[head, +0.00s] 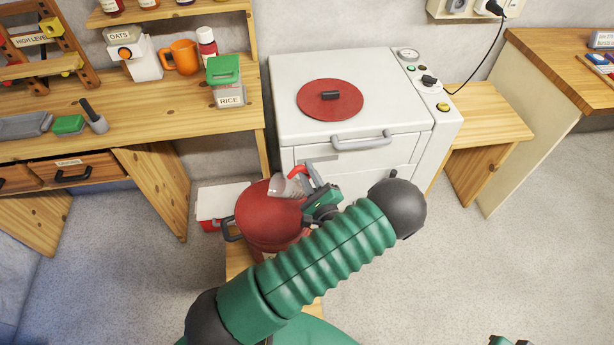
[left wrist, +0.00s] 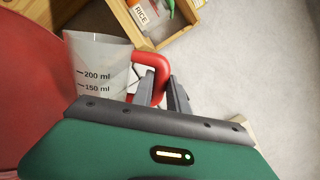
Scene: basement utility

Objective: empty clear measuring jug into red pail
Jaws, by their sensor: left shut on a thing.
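The clear measuring jug (head: 285,187) has a red handle and appears tipped over the red pail, though the exact angle is hard to tell. The left wrist view shows the jug (left wrist: 97,68) with its 200 ml and 150 ml marks; I cannot make out any contents. My left gripper (head: 318,200) is shut on the jug's red handle, which also shows between its fingers in the left wrist view (left wrist: 160,85). The red pail (head: 262,218) stands below the jug, partly hidden by my left arm. Green bits at the bottom right of the head view may be my right gripper (head: 510,342).
The pail stands on a low wooden support (head: 238,262). A white cooker (head: 290,118) with a red lid (head: 330,98) stands behind it. A wooden bench (head: 190,125) at left holds a rice jar (head: 226,85) and an orange mug (head: 181,57). The floor at right is clear.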

